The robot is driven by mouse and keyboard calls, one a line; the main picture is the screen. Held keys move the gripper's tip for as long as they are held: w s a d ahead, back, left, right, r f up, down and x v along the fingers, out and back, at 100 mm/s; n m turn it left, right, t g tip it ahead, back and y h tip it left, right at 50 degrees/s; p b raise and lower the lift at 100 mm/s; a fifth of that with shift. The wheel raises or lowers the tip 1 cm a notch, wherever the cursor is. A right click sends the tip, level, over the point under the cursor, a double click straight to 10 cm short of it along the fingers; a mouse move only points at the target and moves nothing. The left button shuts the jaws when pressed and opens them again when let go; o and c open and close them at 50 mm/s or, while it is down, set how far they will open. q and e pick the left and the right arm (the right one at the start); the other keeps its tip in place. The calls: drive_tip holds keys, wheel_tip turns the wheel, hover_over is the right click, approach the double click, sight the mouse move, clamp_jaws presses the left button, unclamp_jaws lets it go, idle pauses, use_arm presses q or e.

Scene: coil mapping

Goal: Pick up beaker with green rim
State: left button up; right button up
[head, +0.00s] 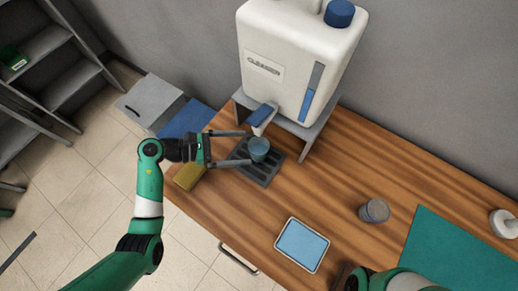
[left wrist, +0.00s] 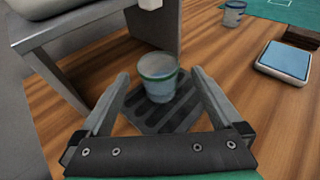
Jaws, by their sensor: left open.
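A small beaker with a green rim (left wrist: 158,76) stands upright on a dark slatted drip tray (left wrist: 177,118) in the left wrist view. It holds bluish liquid. In the head view the beaker (head: 259,149) stands on the tray (head: 262,172) below the cleaner dispenser's spout. My left gripper (head: 244,149) is open, with its fingers pointing at the beaker from the left. In the left wrist view the fingers (left wrist: 160,82) reach toward either side of the beaker, and gaps show between them and it. My right arm shows at the bottom edge of the head view; its fingertips cannot be made out.
The white cleaner jug (head: 300,60) sits on a grey stand (head: 318,130) behind the tray. A second beaker (head: 374,211), a blue-topped square device (head: 302,245) and a green mat (head: 460,255) lie to the right. A yellow sponge-like block (head: 189,177) lies near the table's left edge.

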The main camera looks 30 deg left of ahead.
sight(268, 145)
use_arm(q)
drive_tip(key=x, duration=0.4)
drive_tip(key=shift+w+d+b, duration=0.15)
drive_tip(key=shift+w+b, duration=0.05)
drive_tip(key=shift+b, duration=0.1)
drive_tip(key=x, duration=0.1)
drive_tip(key=b+x, duration=0.1)
drive_tip(key=x, duration=0.3)
drive_tip(key=shift+w+f+b, duration=0.1)
drive_tip(key=shift+f+b, duration=0.25)
drive_tip(key=shift+b, duration=0.05)
drive_tip(key=c, duration=1.4)
drive_tip(key=shift+o, duration=0.2)
drive_tip(key=shift+r, duration=0.4)
drive_tip(key=r+p, duration=0.1)
drive_tip(key=r, duration=0.1)
drive_tip(key=s+r+p, duration=0.1)
drive_tip(key=r+p, duration=0.1)
drive_tip(key=shift+r, duration=0.1)
drive_tip(key=s+r+p, duration=0.4)
drive_tip(key=s+r, duration=0.4)
drive_tip(key=s, duration=0.5)
drive_tip(key=shift+d+p, duration=0.3)
drive_tip(key=shift+p, duration=0.1)
